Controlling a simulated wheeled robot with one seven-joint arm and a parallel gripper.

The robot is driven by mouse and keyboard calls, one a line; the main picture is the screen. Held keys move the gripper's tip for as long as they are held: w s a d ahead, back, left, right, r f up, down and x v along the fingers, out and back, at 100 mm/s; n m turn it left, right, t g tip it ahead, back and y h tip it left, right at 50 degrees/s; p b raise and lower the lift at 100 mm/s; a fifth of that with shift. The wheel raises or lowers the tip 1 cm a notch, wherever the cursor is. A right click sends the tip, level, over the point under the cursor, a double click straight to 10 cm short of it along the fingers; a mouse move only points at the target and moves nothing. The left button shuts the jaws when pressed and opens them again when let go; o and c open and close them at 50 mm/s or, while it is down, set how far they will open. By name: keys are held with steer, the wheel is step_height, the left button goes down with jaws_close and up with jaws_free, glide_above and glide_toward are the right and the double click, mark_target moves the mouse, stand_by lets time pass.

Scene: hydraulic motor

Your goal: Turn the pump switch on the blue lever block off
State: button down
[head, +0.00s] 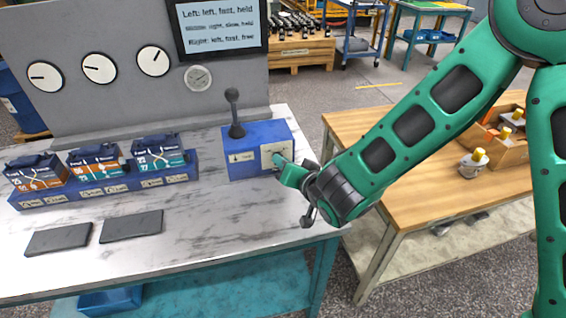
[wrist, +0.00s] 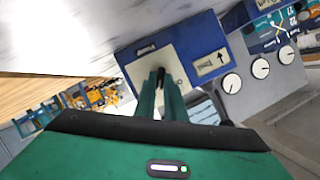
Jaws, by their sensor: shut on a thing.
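The blue lever block (head: 258,134) stands on the marble-topped bench, with a dark ball-topped lever (head: 235,115) upright on top. Its front has a label on the left and a cream switch plate (head: 270,149) on the right. My gripper (head: 278,161) reaches in from the right to this plate. In the wrist view the blue block (wrist: 192,47) appears tilted, and my green fingers (wrist: 161,82) are shut on the small dark pump switch (wrist: 160,73) in front of the plate (wrist: 178,67). The fingers hide much of the switch, so its position cannot be told.
Several colored valve boxes (head: 97,160) sit on a blue rack at the left. Two dark flat pads (head: 132,225) lie in front. Gauges and a screen (head: 220,25) are behind. A wooden table (head: 368,122) stands to the right. Bench space in front of the block is clear.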

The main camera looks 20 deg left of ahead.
steer(key=shift+a+r+n+t+h, duration=0.15)
steer(key=shift+n+t+h, duration=0.15)
steer(key=shift+n+h, duration=0.7)
steer(key=n, duration=0.1)
steer(key=n+t+h, duration=0.1)
steer(key=n, duration=0.1)
steer(key=shift+s+a+h, duration=0.15)
steer(key=shift+a+h, duration=0.05)
steer(key=shift+h, duration=0.1)
steer(key=n, duration=0.1)
steer(key=n+t+h, duration=0.1)
steer(key=n, duration=0.1)
steer(key=n+h, duration=0.1)
steer(key=shift+a+f+t, duration=0.1)
steer(key=shift+f+t, duration=0.15)
steer(key=shift+t, duration=0.15)
steer(key=shift+f+n+h, duration=0.1)
steer(key=shift+n+h, duration=0.2)
steer(key=shift+n, duration=0.4)
steer(key=shift+t, duration=0.4)
steer(key=c, duration=1.8)
jaws_free()
steer(key=shift+s, duration=0.1)
steer(key=v, duration=1)
steer(key=shift+s+r, duration=0.25)
steer(key=shift+s, duration=0.1)
